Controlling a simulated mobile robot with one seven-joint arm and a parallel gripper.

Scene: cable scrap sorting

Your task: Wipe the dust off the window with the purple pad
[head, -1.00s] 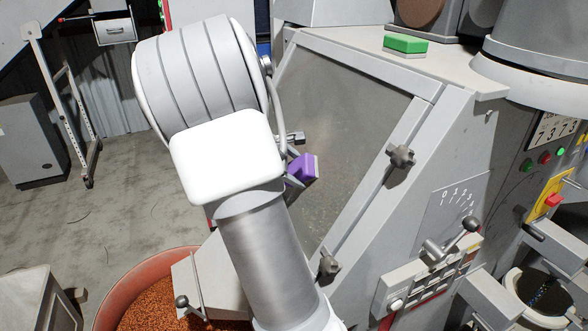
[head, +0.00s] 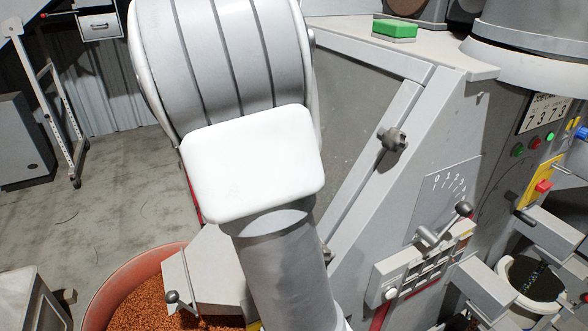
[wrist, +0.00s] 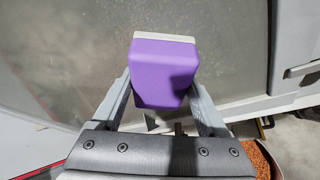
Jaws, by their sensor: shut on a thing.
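The purple pad (wrist: 162,72) is a purple block with a pale face at its far side. My gripper (wrist: 160,100) is shut on it, with one finger on each side, in the wrist view. The dusty window (wrist: 60,60) lies beyond the pad and fills much of the wrist view. I cannot tell whether the pad's pale face touches it. In the head view the window (head: 365,95) is a grey slanted pane in a pale frame. My arm covers much of it there and hides the gripper and pad.
Dark clamp knobs (head: 392,138) stick out from the window frame. A green-topped block (head: 394,29) lies on the machine's top ledge. A lever panel (head: 425,265) juts out at the lower right. A red tub of orange granules (head: 150,300) stands below my arm.

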